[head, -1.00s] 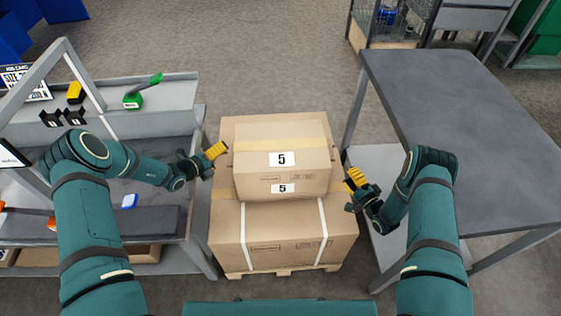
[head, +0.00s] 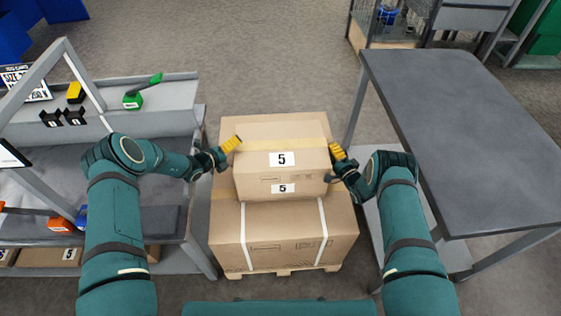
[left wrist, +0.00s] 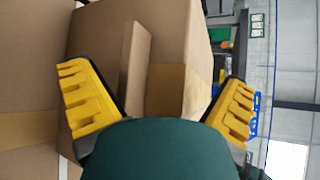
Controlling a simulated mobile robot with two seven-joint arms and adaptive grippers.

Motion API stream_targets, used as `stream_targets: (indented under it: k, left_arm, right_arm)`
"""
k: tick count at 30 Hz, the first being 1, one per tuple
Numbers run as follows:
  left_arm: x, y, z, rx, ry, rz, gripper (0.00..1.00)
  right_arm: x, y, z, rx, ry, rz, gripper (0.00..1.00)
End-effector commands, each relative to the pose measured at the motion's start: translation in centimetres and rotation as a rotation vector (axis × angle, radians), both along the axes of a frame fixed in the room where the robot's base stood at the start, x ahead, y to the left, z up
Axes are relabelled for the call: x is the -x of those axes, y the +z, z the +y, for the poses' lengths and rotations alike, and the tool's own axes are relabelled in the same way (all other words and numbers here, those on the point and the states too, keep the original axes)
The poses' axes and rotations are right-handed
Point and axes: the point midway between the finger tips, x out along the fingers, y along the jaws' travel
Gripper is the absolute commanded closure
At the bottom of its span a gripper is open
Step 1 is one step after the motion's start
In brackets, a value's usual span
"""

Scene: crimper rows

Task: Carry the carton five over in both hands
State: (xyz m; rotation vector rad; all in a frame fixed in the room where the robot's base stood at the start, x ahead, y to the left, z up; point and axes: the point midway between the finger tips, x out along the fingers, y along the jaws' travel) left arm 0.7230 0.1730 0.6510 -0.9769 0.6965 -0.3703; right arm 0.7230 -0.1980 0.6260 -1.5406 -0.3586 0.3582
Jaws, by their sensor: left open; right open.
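The carton five (head: 258,182) is a brown box with tape and two "5" labels. It rests on a larger strapped carton (head: 285,238) on a pallet (head: 284,270). My left gripper (head: 232,144) is open at the carton's left side, near the top edge. In the left wrist view, its yellow fingers (left wrist: 165,100) stand wide apart with a cardboard flap (left wrist: 134,68) of the carton between them. My right gripper (head: 337,151) is open at the carton's right side, near the top edge. Whether either gripper touches the carton is unclear.
A grey table (head: 462,120) stands close on the right, its top bare. A grey workbench (head: 165,122) with a green tool (head: 134,101) stands close on the left. Floor behind the stack is clear.

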Motion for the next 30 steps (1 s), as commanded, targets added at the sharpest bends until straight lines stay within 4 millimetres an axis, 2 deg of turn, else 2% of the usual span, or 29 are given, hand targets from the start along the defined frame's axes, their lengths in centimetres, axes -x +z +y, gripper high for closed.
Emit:
stream_targets:
  k: [5, 6, 10, 12, 30]
  left_arm:
    - [0.01, 0.0, 0.01, 0.0, 0.0, 0.0, 0.0]
    - [0.01, 0.0, 0.01, 0.0, 0.0, 0.0, 0.07]
    - [0.01, 0.02, 0.0, 0.0, 0.0, 0.0, 0.53]
    - [-0.02, 0.07, -0.04, 0.001, 0.0, -0.001, 0.76]
    - [-0.22, 0.72, -0.3, 0.005, -0.003, -0.01, 0.77]
  right_arm:
    - [0.0, 0.0, -0.02, 0.0, 0.0, 0.0, 0.54]
    - [0.01, 0.01, -0.03, 0.0, 0.0, 0.0, 0.55]
    - [0.02, 0.01, -0.03, 0.001, 0.0, 0.0, 1.0]
    - [0.02, 0.01, -0.03, 0.001, 0.0, 0.0, 1.0]
    - [-0.16, 0.61, 0.19, -0.001, 0.004, -0.009, 1.0]
